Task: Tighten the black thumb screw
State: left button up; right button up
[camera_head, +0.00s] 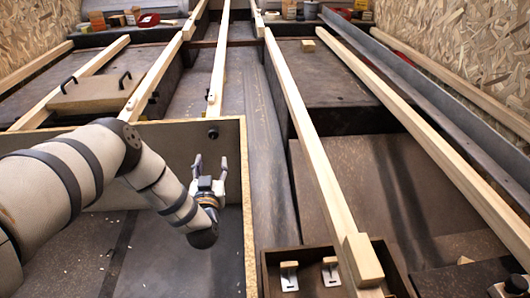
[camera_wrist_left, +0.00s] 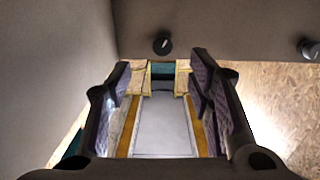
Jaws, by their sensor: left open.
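A black thumb screw (camera_head: 213,134) sticks out of the dark inner wall of the open wood-edged bay, near its right corner in the head view. In the left wrist view a round black knob (camera_wrist_left: 162,45) sits on a dark panel, centred beyond the fingertips. A second black knob (camera_wrist_left: 308,48) is at the right edge of that view. My left gripper (camera_head: 209,162) is open and empty, below the thumb screw in the picture; its fingers (camera_wrist_left: 160,78) frame the centred knob from below, with a gap. My right gripper is not in view.
Pale wooden beams (camera_head: 310,130) run lengthwise, with the bay's wooden rim (camera_head: 247,215) right beside my left gripper. A dark tray (camera_head: 310,255) with metal brackets (camera_head: 289,276) lies at the bottom. A handled wooden board (camera_head: 90,93) lies at left. The bay floor (camera_head: 110,255) is mostly clear.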

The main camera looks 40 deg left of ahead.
aim_at(213, 136)
pick_arm(q)
jog(key=shift+y, duration=0.3)
jog(key=b+x, duration=0.5)
jog(key=x, duration=0.7)
jog(key=shift+w+a+r, duration=0.1)
jog(key=shift+a+r, duration=0.05)
jog(key=shift+a, duration=0.05)
jog(key=shift+w+a+r, duration=0.15)
jog(key=shift+w+r, duration=0.05)
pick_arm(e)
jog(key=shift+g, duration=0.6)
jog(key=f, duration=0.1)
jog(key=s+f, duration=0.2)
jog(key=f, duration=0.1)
pick_arm(q)
jog(key=shift+c, duration=0.4)
grip_shut()
